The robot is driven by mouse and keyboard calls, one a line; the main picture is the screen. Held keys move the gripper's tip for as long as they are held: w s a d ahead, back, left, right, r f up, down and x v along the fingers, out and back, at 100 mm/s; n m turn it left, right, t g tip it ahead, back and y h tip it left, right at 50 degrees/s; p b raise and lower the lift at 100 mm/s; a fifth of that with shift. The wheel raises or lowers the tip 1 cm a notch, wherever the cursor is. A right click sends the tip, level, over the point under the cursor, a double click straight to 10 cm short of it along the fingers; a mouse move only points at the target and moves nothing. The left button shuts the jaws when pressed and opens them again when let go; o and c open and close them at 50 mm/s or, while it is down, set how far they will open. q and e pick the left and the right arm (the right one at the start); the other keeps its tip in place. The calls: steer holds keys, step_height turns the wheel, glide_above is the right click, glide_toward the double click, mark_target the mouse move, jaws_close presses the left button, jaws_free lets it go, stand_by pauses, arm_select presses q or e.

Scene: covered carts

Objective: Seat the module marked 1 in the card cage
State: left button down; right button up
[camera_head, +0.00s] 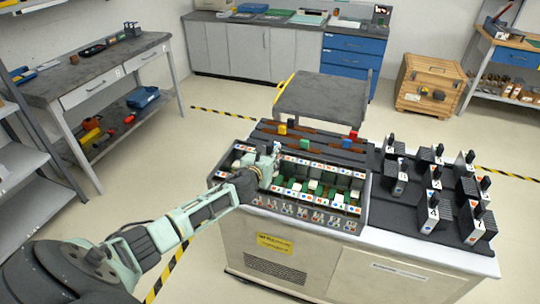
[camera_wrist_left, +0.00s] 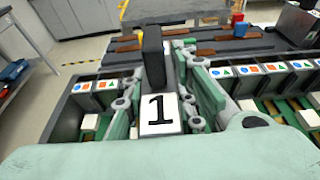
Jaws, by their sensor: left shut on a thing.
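The module marked 1 (camera_wrist_left: 160,114) is upright in the left wrist view, with a black handle on top and a white label facing me. My left gripper (camera_wrist_left: 158,98) is shut on it, with pale green fingers at both sides. In the head view my left gripper (camera_head: 264,166) is over the left part of the card cage (camera_head: 364,203), and it mostly hides the module. The cage has rows of coloured shape marks and green slots with white blocks. The module's lower end is hidden, so I cannot tell how deep it sits. My right gripper is not in view.
Several black-handled modules (camera_head: 436,208) stand on the dark tray area right of the cage. A raised grey cover (camera_head: 322,98) is behind the cage. Brown rails with coloured blocks (camera_head: 353,134) run along the cage's back. A workbench (camera_head: 95,70) stands at the left.

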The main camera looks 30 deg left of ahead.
arm_select(q)
steer(key=shift+f+b, duration=1.65)
steer(key=shift+f, duration=0.35)
steer(key=c, duration=1.5)
jaws_free()
steer(key=shift+o, duration=0.7)
steer(key=shift+s+f, duration=0.1)
steer(key=shift+f, duration=0.05)
steer(key=v, duration=1.2)
